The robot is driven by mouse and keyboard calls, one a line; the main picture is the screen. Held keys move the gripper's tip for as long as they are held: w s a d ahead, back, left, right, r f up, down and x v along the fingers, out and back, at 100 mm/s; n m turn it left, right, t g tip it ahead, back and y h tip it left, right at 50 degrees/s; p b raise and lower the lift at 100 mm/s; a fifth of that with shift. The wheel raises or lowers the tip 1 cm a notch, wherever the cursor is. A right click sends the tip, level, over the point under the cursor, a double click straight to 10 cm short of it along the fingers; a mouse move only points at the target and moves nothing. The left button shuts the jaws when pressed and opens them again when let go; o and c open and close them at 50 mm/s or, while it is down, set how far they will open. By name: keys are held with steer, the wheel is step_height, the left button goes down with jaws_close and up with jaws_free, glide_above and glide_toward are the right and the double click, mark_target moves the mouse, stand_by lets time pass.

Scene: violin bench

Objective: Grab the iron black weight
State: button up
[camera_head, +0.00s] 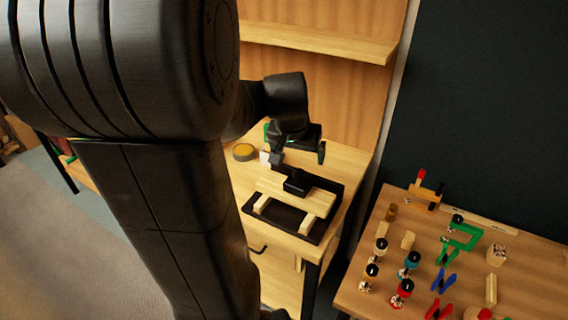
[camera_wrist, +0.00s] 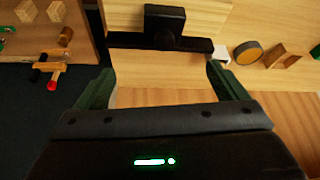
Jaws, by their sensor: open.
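The black weight (camera_head: 298,184) is a small dark block on a pale wooden board in the head view. In the wrist view what looks like the same weight (camera_wrist: 164,19) is at the top centre, beyond the fingertips. My gripper (camera_head: 299,152) is above and behind the weight in the head view, apart from it. In the wrist view its two green-tipped fingers (camera_wrist: 160,80) are spread wide with nothing between them. The weight's underside is hidden.
The wooden board (camera_head: 316,204) lies on wooden strips over a black base (camera_head: 284,216). A dark upright strip (camera_wrist: 125,40) is close to the weight. A round yellow-topped tin (camera_head: 244,151) is at left. A second table (camera_head: 522,285) at right holds clamps and jars.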

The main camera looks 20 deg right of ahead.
mark_target(300, 171)
steer(key=x, duration=0.7)
steer(key=shift+f, duration=0.25)
steer(key=shift+w+p+x, duration=0.1)
steer(key=shift+p+x, duration=0.25)
steer(key=shift+x, duration=1.2)
steer(key=shift+w+p+x, duration=0.15)
steer(key=shift+p+x, duration=0.15)
steer(key=shift+x, duration=1.25)
steer(key=shift+a, duration=0.2)
steer(key=c, duration=1.7)
steer(key=shift+r, duration=0.15)
steer(key=shift+c, duration=0.9)
steer(key=shift+r, duration=0.1)
